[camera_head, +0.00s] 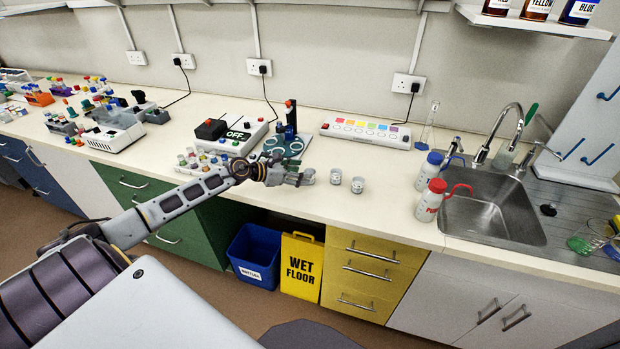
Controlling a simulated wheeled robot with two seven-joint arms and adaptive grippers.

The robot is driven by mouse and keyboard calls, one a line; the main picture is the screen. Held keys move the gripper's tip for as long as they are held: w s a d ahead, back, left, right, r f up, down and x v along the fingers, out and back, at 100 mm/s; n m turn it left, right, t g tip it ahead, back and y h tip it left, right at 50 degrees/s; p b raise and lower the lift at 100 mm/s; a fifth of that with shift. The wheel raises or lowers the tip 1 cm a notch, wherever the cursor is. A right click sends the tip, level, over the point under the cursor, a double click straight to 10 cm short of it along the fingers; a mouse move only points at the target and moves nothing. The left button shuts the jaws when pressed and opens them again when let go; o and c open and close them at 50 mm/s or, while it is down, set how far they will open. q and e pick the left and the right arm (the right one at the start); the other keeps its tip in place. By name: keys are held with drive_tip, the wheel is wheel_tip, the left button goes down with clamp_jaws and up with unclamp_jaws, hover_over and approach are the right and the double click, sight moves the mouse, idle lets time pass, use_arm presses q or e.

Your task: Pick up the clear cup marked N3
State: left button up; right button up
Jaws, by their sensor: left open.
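Two small clear cups stand close together on the bench top, one on the left (336,177) and one on the right (357,185). Each seems to carry a mark, but it is too small to read, so I cannot tell which is N3. My left gripper (304,177) is open, just left of the left cup, with its fingertips pointing right towards it. A small gap shows between the fingertips and that cup. My right gripper is out of view.
Behind my left arm are a device marked OFF (238,134) and a green-topped stand (285,148). A white strip with coloured squares (365,131) lies at the back.

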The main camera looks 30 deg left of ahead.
sight(314, 172)
use_arm(q)
drive_tip(key=shift+p+x, duration=0.5)
drive_tip(key=shift+x, duration=2)
drive_tip(key=shift+f, duration=0.15)
drive_tip(key=shift+a, duration=0.1)
drive_tip(key=c, duration=1.1)
drive_tip(key=shift+o, duration=0.2)
drive_tip(key=shift+r, duration=1)
drive_tip(key=shift+s+r, duration=0.1)
drive_tip(key=shift+r, duration=0.65)
drive_tip(key=shift+s+a+b, duration=0.25)
drive_tip(key=shift+s+a, duration=0.25)
drive_tip(key=shift+s, duration=0.4)
drive_tip(key=shift+s+a+b, duration=0.25)
drive_tip(key=shift+s+a, duration=0.25)
drive_tip(key=shift+s, duration=0.4)
drive_tip(key=shift+s+a+b, duration=0.25)
drive_tip(key=shift+s+a, duration=0.25)
drive_tip(key=shift+s, duration=0.4)
drive_tip(key=shift+s+a, duration=0.7)
drive_tip(key=shift+s, duration=0.55)
drive_tip(key=shift+s+a, duration=0.7)
drive_tip(key=shift+s, duration=0.55)
drive_tip(key=shift+s+a, duration=0.7)
drive_tip(key=shift+s, duration=0.5)
drive_tip(key=shift+s+a, duration=0.4)
drive_tip(key=shift+s, duration=0.3)
drive_tip(key=shift+s+a, duration=0.4)
drive_tip(key=shift+s, duration=0.25)
